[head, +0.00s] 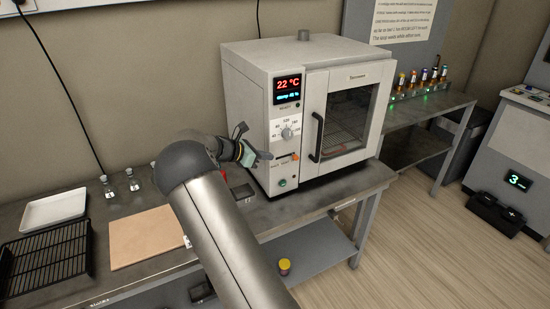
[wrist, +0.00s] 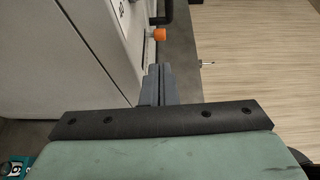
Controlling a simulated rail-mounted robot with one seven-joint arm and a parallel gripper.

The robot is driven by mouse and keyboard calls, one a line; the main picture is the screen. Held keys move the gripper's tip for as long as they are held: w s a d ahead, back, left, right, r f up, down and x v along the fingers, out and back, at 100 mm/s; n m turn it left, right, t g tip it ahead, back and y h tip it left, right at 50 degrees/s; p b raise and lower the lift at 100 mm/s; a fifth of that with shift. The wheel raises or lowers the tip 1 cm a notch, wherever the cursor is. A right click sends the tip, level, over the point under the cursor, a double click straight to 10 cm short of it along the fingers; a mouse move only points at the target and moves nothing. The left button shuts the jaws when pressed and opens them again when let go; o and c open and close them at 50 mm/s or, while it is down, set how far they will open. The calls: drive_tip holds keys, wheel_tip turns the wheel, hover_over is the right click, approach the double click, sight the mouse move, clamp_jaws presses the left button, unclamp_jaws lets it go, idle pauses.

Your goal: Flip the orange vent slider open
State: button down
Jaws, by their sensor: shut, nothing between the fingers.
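The orange vent slider (head: 295,156) is a small knob on the oven's control panel, below the dial. In the wrist view the orange slider (wrist: 159,34) sticks out from the white front on a short stem. My gripper (head: 268,156) is just left of the slider in the head view. In the wrist view my gripper (wrist: 158,72) has its fingers together and empty, with the knob beyond the tips and a visible gap between them. The oven (head: 255,75) has its door closed and its display reads 22 °C. Small markings by the slider are too blurred to read.
The dial (head: 287,132) sits above the slider, the green button (head: 282,183) below it. The black door handle (head: 317,137) stands out to the right. A brown board (head: 145,237), a black rack (head: 45,260) and a white tray (head: 55,209) lie on the bench at left.

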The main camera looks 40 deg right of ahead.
drive_tip(key=b+v, duration=0.1)
drive_tip(key=v, duration=0.6)
idle(0.3)
drive_tip(key=s+a+m+y, duration=0.4)
drive_tip(key=s+a, duration=0.4)
drive_tip(key=s, duration=0.4)
drive_tip(key=s+a+f+m+t+y, duration=0.1)
drive_tip(key=s+a+m+y, duration=0.3)
drive_tip(key=s, duration=0.9)
drive_tip(key=s+a+m+y, duration=0.4)
drive_tip(key=s+a+m, duration=0.5)
drive_tip(key=s+a, duration=0.2)
drive_tip(key=shift+s+a+f+t+y, duration=0.3)
drive_tip(key=shift+s+f+t, duration=0.1)
drive_tip(key=shift+s, duration=0.45)
